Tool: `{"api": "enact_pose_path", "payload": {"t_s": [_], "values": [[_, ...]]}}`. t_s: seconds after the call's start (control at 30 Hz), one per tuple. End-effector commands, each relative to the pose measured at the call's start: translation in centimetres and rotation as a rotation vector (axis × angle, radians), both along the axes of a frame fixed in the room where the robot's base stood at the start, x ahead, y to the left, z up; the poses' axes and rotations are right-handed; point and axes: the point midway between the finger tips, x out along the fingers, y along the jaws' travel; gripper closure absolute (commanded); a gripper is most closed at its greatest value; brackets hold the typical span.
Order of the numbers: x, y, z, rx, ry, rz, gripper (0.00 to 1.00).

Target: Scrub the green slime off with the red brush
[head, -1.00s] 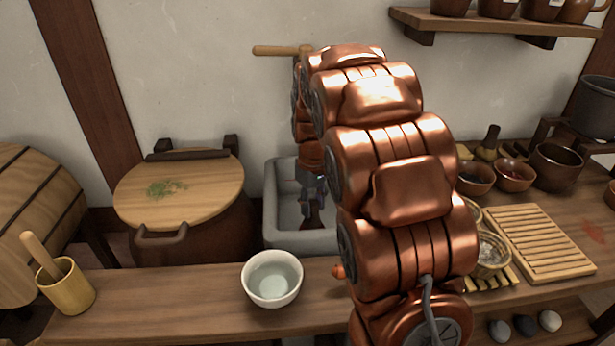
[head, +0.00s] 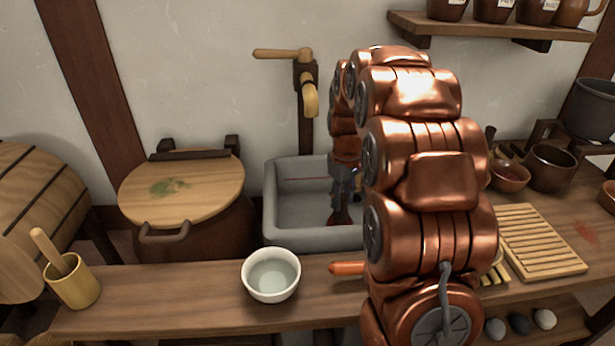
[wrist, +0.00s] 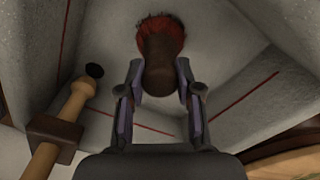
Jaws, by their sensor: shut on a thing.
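The green slime (head: 170,187) is a small patch on the round wooden lid (head: 205,205) of the dark tub, left of the grey stone sink (head: 305,238). My gripper (wrist: 160,78) is shut on the dark brown handle of the red brush (wrist: 160,35). In the wrist view the red bristles point away from the fingers toward the sink. In the head view the brush (head: 341,215) hangs over the sink basin, and my arm hides part of the gripper. I cannot tell whether the bristles touch the basin.
A wooden tap (head: 308,95) stands behind the sink. A white bowl (head: 271,292), an orange rod-like thing (head: 347,268) and a wooden cup with a pestle (head: 72,287) are on the front counter. A slatted rack (head: 540,243) and bowls are at right. The counter between cup and bowl is clear.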

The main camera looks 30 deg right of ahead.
Motion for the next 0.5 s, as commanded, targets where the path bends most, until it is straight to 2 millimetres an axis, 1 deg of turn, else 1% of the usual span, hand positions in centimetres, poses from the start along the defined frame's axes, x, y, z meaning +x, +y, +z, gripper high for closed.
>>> {"api": "enact_pose_path", "payload": {"t_s": [0.03,0.5], "values": [[0.1,0.0,1.2,-0.002,-0.005,0.001,1.0],[0.1,0.3,5.3,0.0,-0.003,0.005,1.0]]}}
